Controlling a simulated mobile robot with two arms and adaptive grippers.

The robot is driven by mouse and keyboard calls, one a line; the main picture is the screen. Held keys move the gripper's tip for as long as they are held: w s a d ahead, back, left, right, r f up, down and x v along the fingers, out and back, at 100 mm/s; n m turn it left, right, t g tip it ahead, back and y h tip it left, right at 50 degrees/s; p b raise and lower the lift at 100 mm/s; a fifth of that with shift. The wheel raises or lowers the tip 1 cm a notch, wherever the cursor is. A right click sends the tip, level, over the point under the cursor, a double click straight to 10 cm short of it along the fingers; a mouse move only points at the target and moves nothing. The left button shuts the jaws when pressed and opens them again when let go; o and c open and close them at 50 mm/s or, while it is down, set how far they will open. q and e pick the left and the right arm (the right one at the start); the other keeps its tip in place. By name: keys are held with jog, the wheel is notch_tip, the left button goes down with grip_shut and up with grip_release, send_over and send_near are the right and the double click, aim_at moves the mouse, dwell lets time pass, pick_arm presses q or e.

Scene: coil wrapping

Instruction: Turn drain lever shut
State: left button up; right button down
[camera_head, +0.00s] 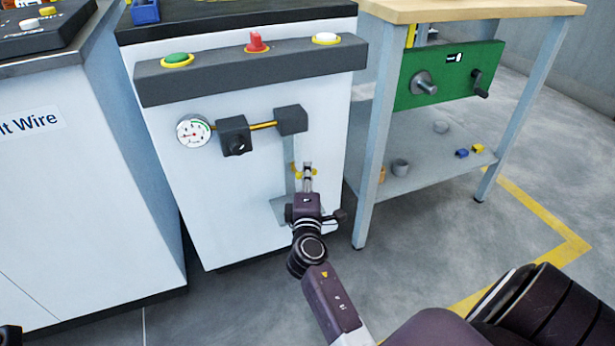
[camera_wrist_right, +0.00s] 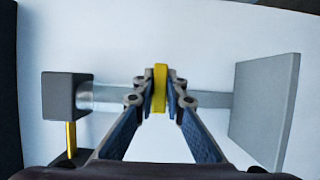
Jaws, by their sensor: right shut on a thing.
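The drain lever (camera_wrist_right: 160,88) is a yellow handle on a grey pipe (camera_wrist_right: 218,100) that runs down the front of the white machine cabinet. In the right wrist view, my right gripper (camera_wrist_right: 161,92) is shut on the lever, with one fingertip on each side of it. The handle stands across the pipe in that view. In the head view my right gripper (camera_head: 306,170) is at the pipe, and only small yellow bits of the lever show beside its fingers.
Above the lever are a dark valve box (camera_head: 291,120), a yellow rod and a round gauge (camera_head: 193,130). A grey plate (camera_wrist_right: 265,108) sits at the pipe's lower end. A control bar (camera_head: 250,70) carries green, red and white buttons. A workbench (camera_head: 470,12) stands to the right.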

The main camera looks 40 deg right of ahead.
dwell(0.3)
jog(key=c, duration=2)
grip_release()
jog(key=shift+o, duration=0.2)
jog(key=v, duration=0.7)
jog(key=shift+s+a, duration=0.15)
jog(key=shift+a, duration=0.05)
